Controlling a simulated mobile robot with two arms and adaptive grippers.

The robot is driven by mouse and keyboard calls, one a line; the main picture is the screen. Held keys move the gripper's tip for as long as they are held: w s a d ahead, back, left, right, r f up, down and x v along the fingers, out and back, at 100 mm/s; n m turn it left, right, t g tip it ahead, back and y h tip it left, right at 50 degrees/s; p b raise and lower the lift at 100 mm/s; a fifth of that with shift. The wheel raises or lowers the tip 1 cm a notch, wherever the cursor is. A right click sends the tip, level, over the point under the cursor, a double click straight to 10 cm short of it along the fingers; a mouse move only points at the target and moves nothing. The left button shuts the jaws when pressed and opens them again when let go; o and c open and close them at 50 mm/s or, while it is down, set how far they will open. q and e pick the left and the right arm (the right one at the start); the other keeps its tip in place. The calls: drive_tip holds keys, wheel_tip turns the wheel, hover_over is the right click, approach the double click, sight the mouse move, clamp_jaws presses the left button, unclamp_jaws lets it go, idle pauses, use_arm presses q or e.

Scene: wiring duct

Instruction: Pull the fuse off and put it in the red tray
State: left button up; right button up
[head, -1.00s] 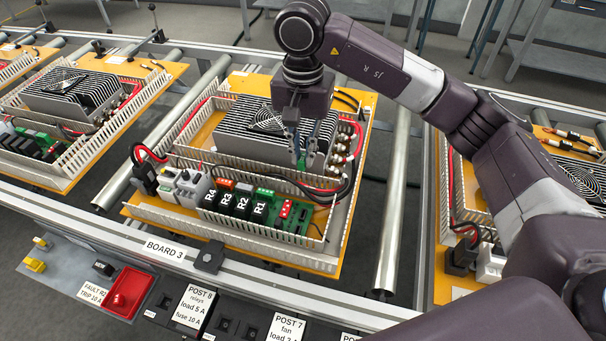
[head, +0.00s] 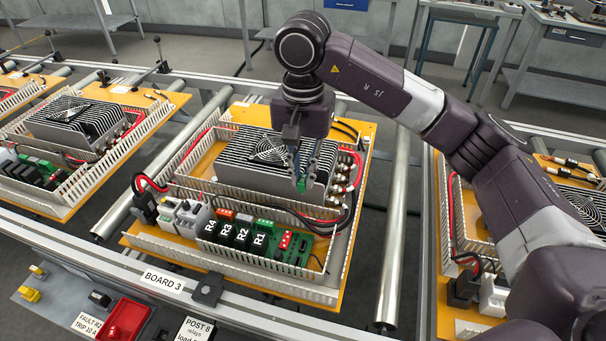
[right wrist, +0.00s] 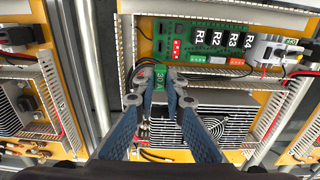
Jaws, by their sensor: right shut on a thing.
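My right gripper (head: 303,180) is shut on a green fuse (right wrist: 160,77) marked 30A, seen between the fingertips in the right wrist view. In the head view the fuse (head: 301,186) is a small green patch at the fingertips, over the front right part of the finned heatsink (head: 235,170). The hidden underside keeps me from telling its exact height above the board. The red tray (head: 138,309) is at the lower left on the front ledge, cut by the picture's bottom edge, with a small red piece in it. My left gripper is not in view.
Slotted white duct walls (head: 250,275) surround the board's parts. Relays R1 to R4 (head: 228,235) stand in front of the heatsink. Red and black cables (head: 352,185) run close right of the gripper. A front rail (head: 230,297) lies between board and ledge.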

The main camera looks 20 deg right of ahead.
drive_tip(key=shift+r+p, duration=0.6)
drive_tip(key=shift+r, duration=0.75)
